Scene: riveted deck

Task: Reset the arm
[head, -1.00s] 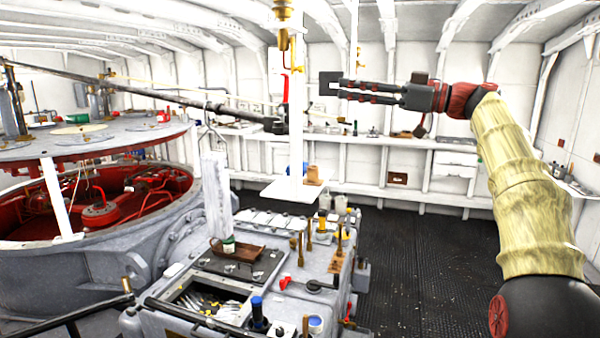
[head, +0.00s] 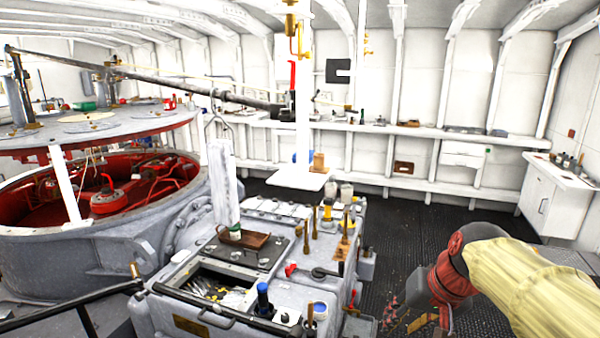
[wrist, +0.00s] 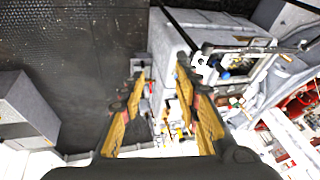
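My gripper (wrist: 160,76) shows in the wrist view with its two yellow-brown fingers apart and nothing between them. Beyond the fingers are the dark deck and the grey machine housing, seen from above. In the head view my arm hangs at the lower right, with its red wrist joint low beside the housing. The fingers there are small and hard to make out against the dark deck.
A grey machine housing (head: 225,318) with levers, bottles and an open tool tray stands left of my arm. A large round grey drum (head: 100,235) with a red inside is at far left. A white cabinet (head: 548,203) stands at right. Dark deck (head: 440,225) lies open between.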

